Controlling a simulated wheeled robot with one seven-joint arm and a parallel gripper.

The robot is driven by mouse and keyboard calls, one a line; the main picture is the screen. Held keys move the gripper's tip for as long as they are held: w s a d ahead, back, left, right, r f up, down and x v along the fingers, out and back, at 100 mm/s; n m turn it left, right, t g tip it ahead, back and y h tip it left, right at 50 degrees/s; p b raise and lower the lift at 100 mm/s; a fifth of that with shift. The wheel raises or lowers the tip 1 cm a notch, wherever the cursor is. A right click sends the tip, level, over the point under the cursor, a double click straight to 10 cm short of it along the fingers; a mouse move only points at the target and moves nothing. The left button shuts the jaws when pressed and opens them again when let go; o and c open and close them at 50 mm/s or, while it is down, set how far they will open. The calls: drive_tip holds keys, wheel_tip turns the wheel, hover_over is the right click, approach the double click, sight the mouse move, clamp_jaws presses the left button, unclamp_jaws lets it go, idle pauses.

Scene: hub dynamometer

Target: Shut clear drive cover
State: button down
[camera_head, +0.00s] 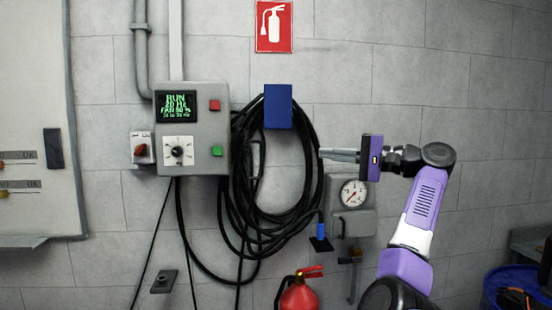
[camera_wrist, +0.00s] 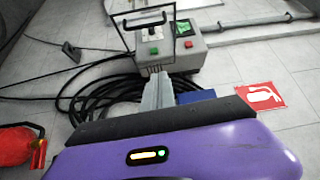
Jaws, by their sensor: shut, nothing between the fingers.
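The grey drive box (camera_head: 192,125) hangs on the wall, with a lit display, a black knob, a red button and a green button. It also shows, turned, in the wrist view (camera_wrist: 201,56). A thin dark frame (camera_wrist: 173,33), seemingly the clear cover's edge, stands out in front of the box. In the head view a narrow dark outline (camera_head: 262,150) right of the box seems to be the same frame, swung open; its pane is hard to see. My gripper (camera_head: 322,154) is shut and empty, right of box and frame. Its fingers (camera_wrist: 158,80) point towards the frame; the gap is unclear.
Black cable coils (camera_head: 300,215) hang from a blue holder (camera_head: 278,106) beside the box. A pressure gauge (camera_head: 353,193) is below my gripper. A red extinguisher (camera_head: 299,295) stands low. A small switch (camera_head: 143,148) sits left of the box.

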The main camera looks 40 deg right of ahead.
drive_tip(key=w+a+f+g+y+p, duration=0.1)
drive_tip(key=w+a+p, duration=0.3)
drive_tip(key=w+a, duration=0.5)
drive_tip(key=shift+w+a+n, duration=0.2)
drive_tip(key=shift+a+n, duration=0.1)
drive_tip(key=shift+a, duration=0.35)
drive_tip(key=shift+a, duration=0.15)
